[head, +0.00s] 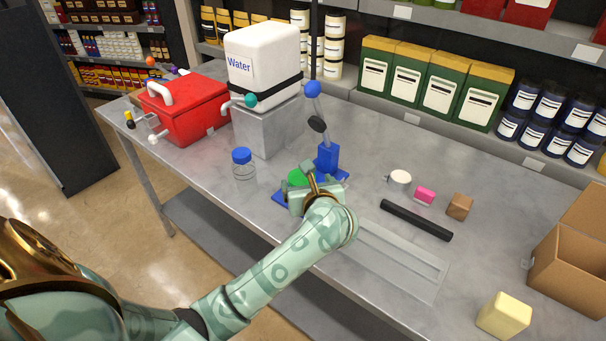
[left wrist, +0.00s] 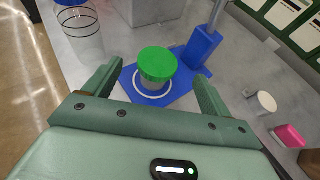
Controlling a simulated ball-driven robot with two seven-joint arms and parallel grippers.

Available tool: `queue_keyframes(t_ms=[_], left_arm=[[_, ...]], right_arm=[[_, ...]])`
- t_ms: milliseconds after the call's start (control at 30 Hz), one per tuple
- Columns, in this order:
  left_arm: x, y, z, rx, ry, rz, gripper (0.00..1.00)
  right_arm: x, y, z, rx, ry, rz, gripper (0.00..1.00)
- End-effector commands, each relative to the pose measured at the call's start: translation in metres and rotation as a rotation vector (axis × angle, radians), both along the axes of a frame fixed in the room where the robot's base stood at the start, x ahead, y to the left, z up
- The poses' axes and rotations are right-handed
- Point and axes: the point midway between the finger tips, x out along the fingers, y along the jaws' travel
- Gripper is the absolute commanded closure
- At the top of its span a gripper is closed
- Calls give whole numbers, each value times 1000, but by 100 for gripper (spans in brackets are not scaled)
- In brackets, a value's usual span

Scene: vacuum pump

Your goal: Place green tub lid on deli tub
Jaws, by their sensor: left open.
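The green tub lid (left wrist: 157,64) sits on top of the deli tub (left wrist: 154,85), a short translucent tub standing on a blue base plate (left wrist: 184,92) inside a white ring. In the head view the lid (head: 297,177) shows partly behind my left gripper (head: 306,180), and the tub is mostly hidden. My left gripper is open. In the left wrist view its two fingers stand apart on either side of the lid and tub, with nothing visibly gripped. I cannot tell whether the lid is pressed fully down. My right gripper is not in view.
A blue pump stand (head: 328,157) rises right behind the tub. A clear jar with a blue cap (head: 242,165) stands to the left. A water container (head: 264,62) is behind. A black bar (head: 416,220), white cup (head: 400,178) and pink block (head: 425,196) lie to the right.

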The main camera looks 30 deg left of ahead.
Motion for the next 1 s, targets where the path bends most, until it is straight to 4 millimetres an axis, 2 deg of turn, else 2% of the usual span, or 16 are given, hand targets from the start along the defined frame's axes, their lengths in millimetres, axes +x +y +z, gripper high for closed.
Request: queue_keyframes(t_ms=[100,300,1000], left_arm=[[-18,-19,12,-4,1,-2,16],[-37,-36,22,0,0,0,16],[-40,-39,23,1,0,0,16]], right_arm=[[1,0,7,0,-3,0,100],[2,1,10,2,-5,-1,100],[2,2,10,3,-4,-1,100]])
